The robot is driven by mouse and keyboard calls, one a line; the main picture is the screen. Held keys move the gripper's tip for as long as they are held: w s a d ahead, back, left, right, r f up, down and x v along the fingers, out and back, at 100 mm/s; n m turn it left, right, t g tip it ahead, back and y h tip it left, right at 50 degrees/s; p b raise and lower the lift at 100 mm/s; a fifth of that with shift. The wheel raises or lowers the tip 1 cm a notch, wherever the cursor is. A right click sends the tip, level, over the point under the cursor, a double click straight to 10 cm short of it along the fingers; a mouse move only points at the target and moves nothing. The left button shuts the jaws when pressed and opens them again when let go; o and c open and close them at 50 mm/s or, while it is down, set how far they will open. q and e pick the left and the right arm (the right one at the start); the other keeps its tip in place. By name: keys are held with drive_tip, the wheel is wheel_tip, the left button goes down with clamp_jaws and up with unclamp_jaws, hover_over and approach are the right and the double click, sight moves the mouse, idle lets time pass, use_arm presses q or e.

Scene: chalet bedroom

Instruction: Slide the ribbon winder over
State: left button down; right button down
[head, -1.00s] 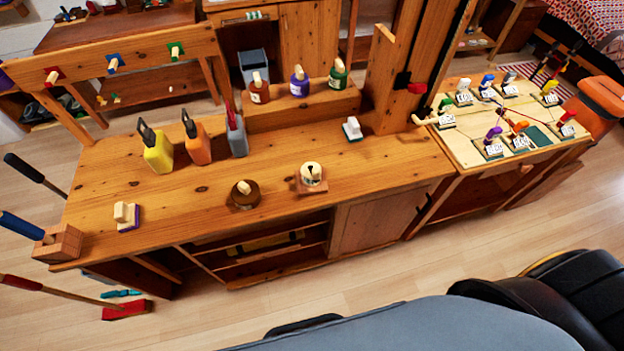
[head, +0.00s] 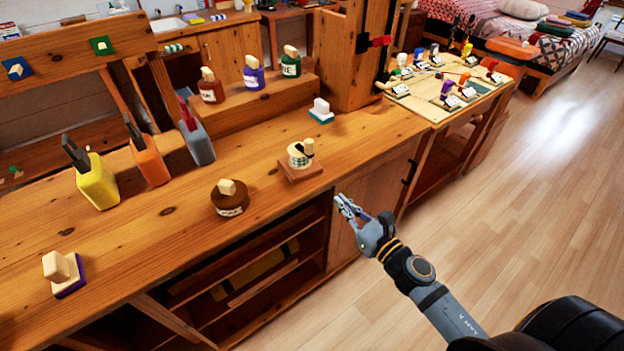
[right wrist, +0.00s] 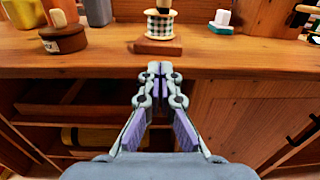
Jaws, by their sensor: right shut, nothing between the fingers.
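The ribbon winder, a spool with a green-and-white checked band on a square brown wooden base (head: 300,167), stands upright near the front edge of the wooden bench (head: 160,240). It also shows in the right wrist view (right wrist: 160,27), straight beyond my fingertips. My right gripper (head: 345,205) is shut and empty, in front of the bench edge, apart from the winder and below it. In the right wrist view my right fingers (right wrist: 158,70) meet at their tips. My left gripper is not in view.
A round brown tin (head: 229,199) stands left of the winder, and a white-topped teal block (head: 321,112) behind it to the right. Bench top between the winder and teal block is clear.

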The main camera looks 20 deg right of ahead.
sight(305, 165)
drive_tip(key=p+x, duration=0.6)
drive_tip(key=x, duration=0.7)
drive_tip(key=shift+w+a, duration=0.1)
drive_tip(key=shift+w, duration=0.35)
drive_tip(key=shift+x, duration=1.8)
